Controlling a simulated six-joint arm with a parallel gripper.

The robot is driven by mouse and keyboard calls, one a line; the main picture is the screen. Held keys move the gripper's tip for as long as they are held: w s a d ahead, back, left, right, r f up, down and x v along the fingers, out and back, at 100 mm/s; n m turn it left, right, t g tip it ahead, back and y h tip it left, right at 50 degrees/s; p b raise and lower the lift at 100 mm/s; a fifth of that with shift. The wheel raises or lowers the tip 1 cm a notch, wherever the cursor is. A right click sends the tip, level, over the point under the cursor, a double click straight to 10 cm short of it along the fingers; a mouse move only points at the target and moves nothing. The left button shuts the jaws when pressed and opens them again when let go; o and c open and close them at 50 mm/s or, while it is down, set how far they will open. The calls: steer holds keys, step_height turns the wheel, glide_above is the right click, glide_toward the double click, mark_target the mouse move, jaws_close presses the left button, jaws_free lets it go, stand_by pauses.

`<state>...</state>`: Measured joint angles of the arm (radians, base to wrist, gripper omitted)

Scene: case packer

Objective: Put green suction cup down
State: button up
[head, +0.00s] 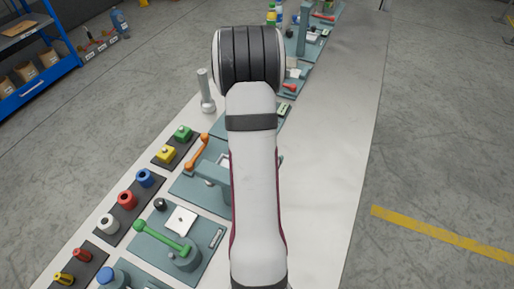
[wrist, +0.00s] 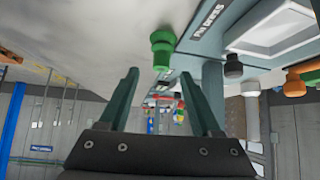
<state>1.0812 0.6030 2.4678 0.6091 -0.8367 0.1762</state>
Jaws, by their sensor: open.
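In the wrist view, a green cup-shaped part (wrist: 162,48), which looks like the green suction cup, stands at the light table surface (wrist: 90,25), close to the edge of a teal plate. That view appears upside down, with the table at the top. My gripper (wrist: 158,76) is open, its two teal fingers apart with nothing clasped between them. The green part shows just beyond the fingertips; I cannot tell whether they touch it. In the head view my arm hides my gripper. A green block-like part (head: 183,132) sits there on a dark holder beside a yellow one (head: 165,153).
A teal station with a green-handled lever (head: 165,238) lies at the front left. Blue, red and white rings (head: 126,200) stand on a dark strip. A grey post (head: 206,90) rises near the left edge. The table's right side (head: 335,150) is clear.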

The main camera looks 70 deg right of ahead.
steer(key=x, duration=0.5)
steer(key=shift+w+d+f, duration=0.1)
steer(key=shift+d+f, duration=0.1)
steer(key=shift+f, duration=0.05)
jaws_close()
